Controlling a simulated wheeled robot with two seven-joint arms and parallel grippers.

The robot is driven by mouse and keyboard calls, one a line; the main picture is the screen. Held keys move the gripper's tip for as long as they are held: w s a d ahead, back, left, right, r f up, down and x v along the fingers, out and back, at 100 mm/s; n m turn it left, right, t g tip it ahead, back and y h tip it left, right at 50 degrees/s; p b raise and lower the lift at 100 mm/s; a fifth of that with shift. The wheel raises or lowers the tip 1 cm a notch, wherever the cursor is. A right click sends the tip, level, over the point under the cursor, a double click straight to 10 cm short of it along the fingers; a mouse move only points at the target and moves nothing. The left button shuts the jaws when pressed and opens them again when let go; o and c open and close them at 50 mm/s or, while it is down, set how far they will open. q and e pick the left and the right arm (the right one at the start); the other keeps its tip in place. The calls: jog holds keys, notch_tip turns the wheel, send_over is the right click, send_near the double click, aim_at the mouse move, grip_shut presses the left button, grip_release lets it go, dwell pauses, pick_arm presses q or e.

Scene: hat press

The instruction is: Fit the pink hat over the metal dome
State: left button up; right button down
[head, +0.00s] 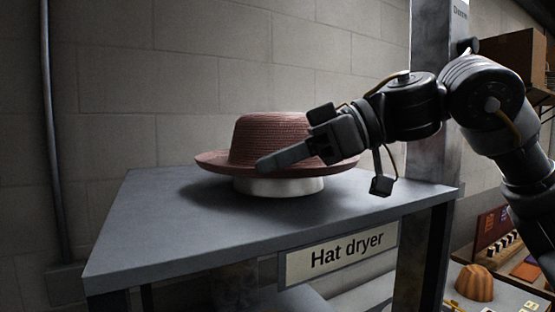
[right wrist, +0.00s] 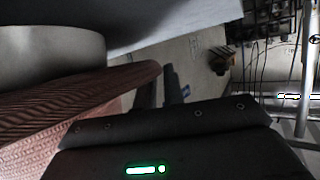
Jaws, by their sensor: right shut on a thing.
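The pink woven hat (head: 262,140) sits crown up over the pale metal dome (head: 280,187) on the grey hat dryer table. Only the lower side of the dome shows beneath the brim; the rest is hidden by the hat. My right gripper (head: 268,163) reaches in from the right and is shut on the hat's brim at the near side. In the right wrist view the hat (right wrist: 60,110) lies at the left beside the dome's smooth side (right wrist: 45,45). Whether the brim touches the dome is unclear. My left gripper is out of view.
The table (head: 150,240) carries a "Hat dryer" sign (head: 340,253) on its front edge and has free room left of the hat. A metal post (head: 440,235) stands at its right. An orange-brown ribbed object (head: 475,283) lies on a lower surface at far right.

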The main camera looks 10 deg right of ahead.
jog(key=shift+f+b, duration=0.4)
jog(key=shift+f, duration=0.05)
jog(key=c, duration=1.4)
grip_release()
jog(key=shift+d+r, duration=0.1)
jog(key=shift+d, duration=0.25)
jog(key=b+v, duration=0.3)
jog(key=v, duration=0.6)
jog(key=shift+s, duration=0.1)
jog(key=shift+s+d+r, duration=0.1)
jog(key=shift+d+r, duration=0.15)
jog(key=shift+d, duration=0.25)
